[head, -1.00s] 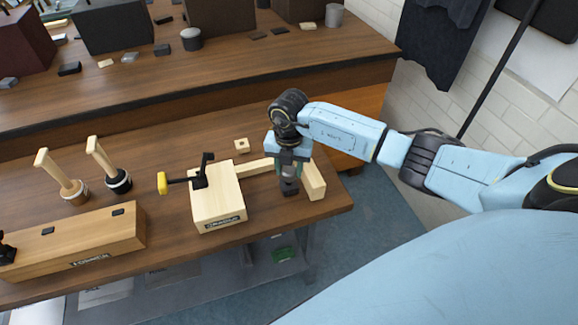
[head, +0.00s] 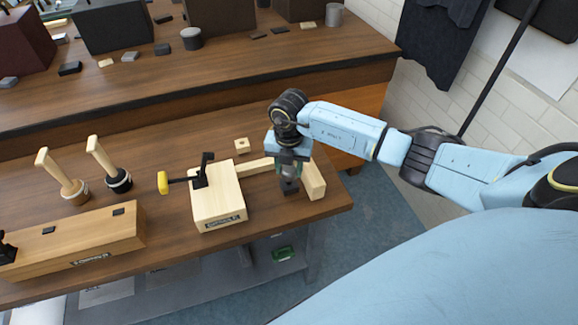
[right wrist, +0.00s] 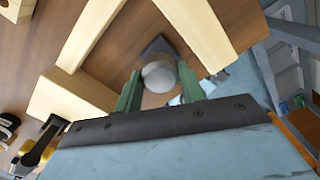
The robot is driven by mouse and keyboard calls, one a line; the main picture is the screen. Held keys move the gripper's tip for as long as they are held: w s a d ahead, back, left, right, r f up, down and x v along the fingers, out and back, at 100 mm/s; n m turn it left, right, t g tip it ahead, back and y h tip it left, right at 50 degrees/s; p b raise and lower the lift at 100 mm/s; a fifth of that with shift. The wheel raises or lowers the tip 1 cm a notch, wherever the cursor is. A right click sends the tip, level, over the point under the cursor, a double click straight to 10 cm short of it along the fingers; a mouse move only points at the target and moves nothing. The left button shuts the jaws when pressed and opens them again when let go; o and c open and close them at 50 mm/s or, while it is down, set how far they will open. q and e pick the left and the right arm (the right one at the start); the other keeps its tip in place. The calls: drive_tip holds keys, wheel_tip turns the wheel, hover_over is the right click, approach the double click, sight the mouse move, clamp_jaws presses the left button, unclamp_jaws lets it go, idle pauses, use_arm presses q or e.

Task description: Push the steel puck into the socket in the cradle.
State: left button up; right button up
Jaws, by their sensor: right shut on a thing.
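My right gripper (head: 289,176) points down at the right end of the bench. In the right wrist view its green fingers are shut on a pale grey round-topped piece (right wrist: 158,76). A dark square-edged part (right wrist: 157,47) shows just beyond that piece; I cannot tell if the two are joined. Whether the held piece is the steel puck is unclear. A pale wooden block (head: 218,207) with a black lever and yellow knob stands left of the gripper. A wooden bar (head: 255,167) and an end bar (head: 315,181) lie around the gripper; together these look like the cradle. No socket is clearly visible.
A small holed wooden block (head: 242,145) lies behind the cradle. Two wooden-handled tools (head: 108,165) and a long wooden block (head: 80,243) stand at left. A raised rear shelf holds dark boxes and grey cylinders (head: 334,15). The bench ends just right of the end bar.

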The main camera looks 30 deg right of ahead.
sight(289, 169)
drive_tip(key=shift+f+b, duration=1.1)
drive_tip(key=shift+f, duration=0.45)
drive_tip(key=o, duration=1.2)
wheel_tip(289, 169, up, 13)
drive_tip(key=shift+r+p, duration=0.2)
drive_tip(key=shift+p, duration=0.15)
